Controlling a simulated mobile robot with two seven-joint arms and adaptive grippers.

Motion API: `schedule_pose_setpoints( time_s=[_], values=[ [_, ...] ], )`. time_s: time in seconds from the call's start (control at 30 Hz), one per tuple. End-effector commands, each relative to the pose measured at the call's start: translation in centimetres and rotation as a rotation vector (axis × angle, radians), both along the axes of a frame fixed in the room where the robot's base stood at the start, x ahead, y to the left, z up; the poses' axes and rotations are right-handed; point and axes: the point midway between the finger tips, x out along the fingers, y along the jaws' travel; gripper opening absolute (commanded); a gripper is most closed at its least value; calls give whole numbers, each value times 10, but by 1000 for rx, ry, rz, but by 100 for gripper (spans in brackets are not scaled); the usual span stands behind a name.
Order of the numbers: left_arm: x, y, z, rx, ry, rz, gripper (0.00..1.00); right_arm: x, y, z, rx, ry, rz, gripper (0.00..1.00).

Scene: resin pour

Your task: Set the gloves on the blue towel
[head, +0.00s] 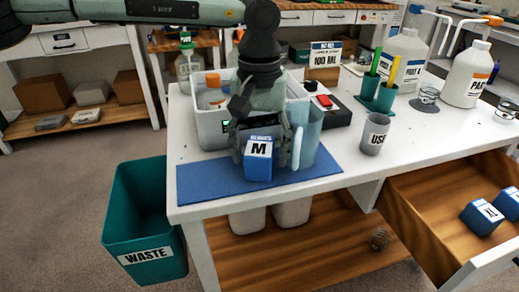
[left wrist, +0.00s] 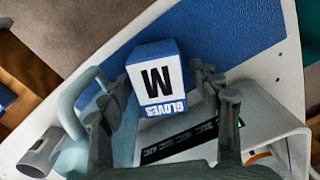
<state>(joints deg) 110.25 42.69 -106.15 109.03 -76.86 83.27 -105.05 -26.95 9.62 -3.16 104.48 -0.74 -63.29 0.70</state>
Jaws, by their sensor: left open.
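The gloves are a blue and white box marked M (head: 258,160), upright on the blue towel (head: 205,183) near the table's front left corner. The box also shows in the left wrist view (left wrist: 157,85), with its GLOVES label and the towel (left wrist: 225,25) beyond it. My left gripper (head: 267,148) comes down from above and is open, with a finger on each side of the box. In the left wrist view the fingers (left wrist: 160,100) stand apart; whether either touches the box I cannot tell. My right gripper is not in view.
A pale blue jug (head: 306,137) stands close right of the box, and a white bin (head: 208,130) behind it. A grey USED cup (head: 375,134) stands farther right. The open drawer (head: 425,205) holds blue boxes (head: 482,216). A teal waste bin (head: 146,220) stands on the floor.

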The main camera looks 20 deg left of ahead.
Motion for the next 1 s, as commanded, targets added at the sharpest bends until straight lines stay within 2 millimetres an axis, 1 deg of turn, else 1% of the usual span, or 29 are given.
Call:
schedule_pose_setpoints(
  time_s=[0.13, 0.17, 0.2, 0.23, 0.37, 0.5, 0.6, 0.7, 0.83, 1.0],
  values=[
    [0, 0, 4, 0, -1, 0, 63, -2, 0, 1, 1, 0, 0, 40],
    [0, 0, 6, 0, -1, 0, 63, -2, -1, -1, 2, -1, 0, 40],
    [1, 0, 9, -2, -1, 1, 63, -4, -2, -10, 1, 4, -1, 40],
    [1, 0, 13, -2, -1, 1, 63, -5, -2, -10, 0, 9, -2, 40],
    [1, -1, 40, -3, -3, 2, 63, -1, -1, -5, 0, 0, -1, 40],
    [0, -1, 72, -3, -3, 1, 63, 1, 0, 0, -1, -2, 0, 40],
    [1, -1, 92, -2, -2, 1, 63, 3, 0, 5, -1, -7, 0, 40],
    [0, 0, 107, -1, 0, 1, 63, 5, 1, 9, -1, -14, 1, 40],
    [0, 0, 119, 0, 0, 0, 63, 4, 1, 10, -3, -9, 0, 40],
    [0, 0, 124, 0, 0, 0, 63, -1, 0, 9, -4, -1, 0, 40]
  ],
)
